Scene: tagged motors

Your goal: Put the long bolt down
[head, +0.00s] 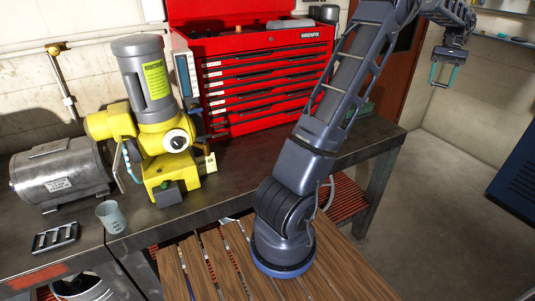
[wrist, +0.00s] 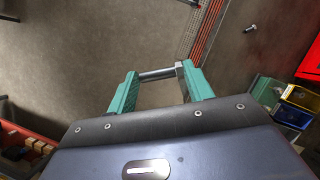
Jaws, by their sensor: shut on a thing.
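The long bolt (wrist: 157,74) is a grey metal rod with a wider head at its right end. It lies crosswise between the two teal fingers of my gripper (wrist: 160,78), which is shut on it end to end. In the head view my gripper (head: 444,76) hangs at the upper right, out over the open floor and away from the workbench. The bolt is too small there to make out clearly.
A workbench (head: 230,192) carries a yellow machine (head: 160,120), a grey motor (head: 62,175), a cup (head: 111,217) and a red tool chest (head: 260,80). Another small bolt (wrist: 250,28) lies below in the wrist view. Coloured bins (wrist: 298,96) stand at the right.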

